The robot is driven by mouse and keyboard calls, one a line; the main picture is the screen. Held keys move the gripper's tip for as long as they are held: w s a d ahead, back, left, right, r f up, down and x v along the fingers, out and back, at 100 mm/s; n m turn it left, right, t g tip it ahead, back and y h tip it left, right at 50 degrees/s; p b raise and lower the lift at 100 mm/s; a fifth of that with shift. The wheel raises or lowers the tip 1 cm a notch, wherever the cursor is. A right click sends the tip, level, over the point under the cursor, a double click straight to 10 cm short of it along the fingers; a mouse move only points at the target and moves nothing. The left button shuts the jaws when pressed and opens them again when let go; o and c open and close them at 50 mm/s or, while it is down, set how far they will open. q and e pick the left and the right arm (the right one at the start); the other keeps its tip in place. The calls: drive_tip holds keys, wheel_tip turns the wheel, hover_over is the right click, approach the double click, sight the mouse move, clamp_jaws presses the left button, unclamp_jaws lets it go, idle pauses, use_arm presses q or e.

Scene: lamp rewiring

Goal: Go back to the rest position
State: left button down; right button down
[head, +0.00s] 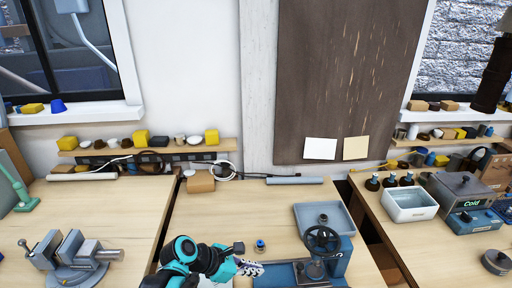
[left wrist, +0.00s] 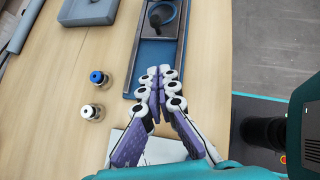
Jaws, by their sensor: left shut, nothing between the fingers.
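My left gripper (head: 250,268) is low in the middle of the head view, over the front of the middle table (head: 200,225). Its purple and grey fingers also show in the left wrist view (left wrist: 159,74), with the tips together and nothing between them. They are above the near end of a blue machine base (left wrist: 155,82); whether they touch it I cannot tell. A light grey flat sheet (left wrist: 160,150) lies partly hidden under the fingers. My right gripper is in neither view.
A blue machine with a handwheel (head: 321,240) and a grey tray (head: 340,218) stand right of the gripper. Two small bottles, one blue-capped (left wrist: 97,78) and one white-capped (left wrist: 93,112), stand beside it. A vise (head: 70,258) is at left. The table behind the gripper is mostly clear.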

use_arm(q)
drive_tip(key=s+a+r+m+t+y, duration=0.1)
drive_tip(key=s+a+m+y, duration=0.3)
drive_tip(key=a+m, duration=0.5)
drive_tip(key=s+a+r+m+t+y, duration=0.1)
drive_tip(key=s+a+m+y, duration=0.3)
drive_tip(key=m, duration=0.8)
drive_tip(key=s+a+t, duration=0.1)
drive_tip(key=s+a, duration=0.1)
drive_tip(key=a, duration=0.2)
drive_tip(key=shift+s+a+m+y, duration=0.3)
drive_tip(key=shift+s+a+m, duration=0.1)
drive_tip(key=shift+r, duration=0.1)
